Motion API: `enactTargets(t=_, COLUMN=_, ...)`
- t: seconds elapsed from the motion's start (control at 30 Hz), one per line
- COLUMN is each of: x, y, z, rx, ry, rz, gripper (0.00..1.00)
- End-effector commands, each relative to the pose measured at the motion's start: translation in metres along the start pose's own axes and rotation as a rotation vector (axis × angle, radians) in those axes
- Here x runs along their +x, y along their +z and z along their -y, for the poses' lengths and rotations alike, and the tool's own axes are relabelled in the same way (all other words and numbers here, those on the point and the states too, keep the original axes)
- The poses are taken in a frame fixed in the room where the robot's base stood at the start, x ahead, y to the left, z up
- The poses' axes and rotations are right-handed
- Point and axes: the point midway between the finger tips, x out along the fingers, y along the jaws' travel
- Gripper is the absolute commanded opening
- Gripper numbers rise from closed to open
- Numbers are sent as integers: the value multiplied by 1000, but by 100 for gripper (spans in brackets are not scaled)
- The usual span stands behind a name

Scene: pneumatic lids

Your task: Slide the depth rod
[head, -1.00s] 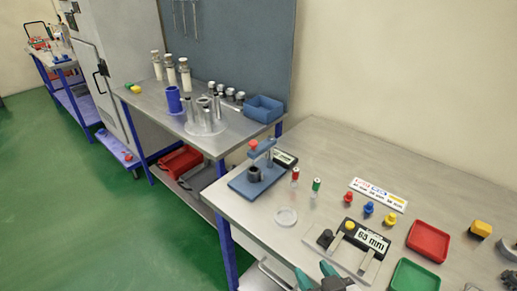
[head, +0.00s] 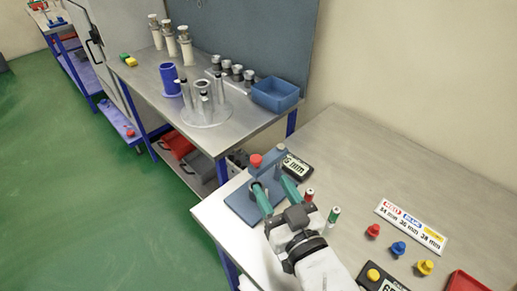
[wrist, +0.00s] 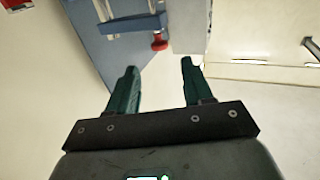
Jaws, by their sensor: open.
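The depth gauge stand, with its blue base (head: 240,207) and upright blue post (head: 281,157), stands at the left part of the near bench. A red knob (head: 255,160) sits at its upper left end; I cannot tell the depth rod apart from the stand. My gripper (head: 277,195) is open over the stand's front right, its green fingers apart with nothing seen between them. It hides part of the stand. In the wrist view my gripper (wrist: 158,65) shows open fingers, with a red knob (wrist: 159,42) and blue stand parts (wrist: 95,35) beyond the tips.
A black display (head: 296,169) reading in mm sits behind the stand. Red-topped (head: 308,197) and green-topped (head: 333,215) vials stand close right of my gripper. Red, blue and yellow knobs lie further right by a label card (head: 410,226). The back of the bench is clear.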

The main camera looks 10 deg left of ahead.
Motion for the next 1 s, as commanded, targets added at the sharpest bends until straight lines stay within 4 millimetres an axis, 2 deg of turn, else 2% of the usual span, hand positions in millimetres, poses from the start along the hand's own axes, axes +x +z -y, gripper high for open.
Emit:
enactTargets(t=0.3, x=57, y=-2, z=0, rx=1, ry=0, rz=1, gripper=51)
enactTargets(t=0.5, x=85, y=-1, z=0, rx=1, ry=0, rz=1, gripper=51)
enactTargets(t=0.7, x=97, y=0, z=0, rx=0, ry=0, rz=2, gripper=51)
enactTargets(t=1.0, x=98, y=0, z=0, rx=0, ry=1, rz=2, gripper=49)
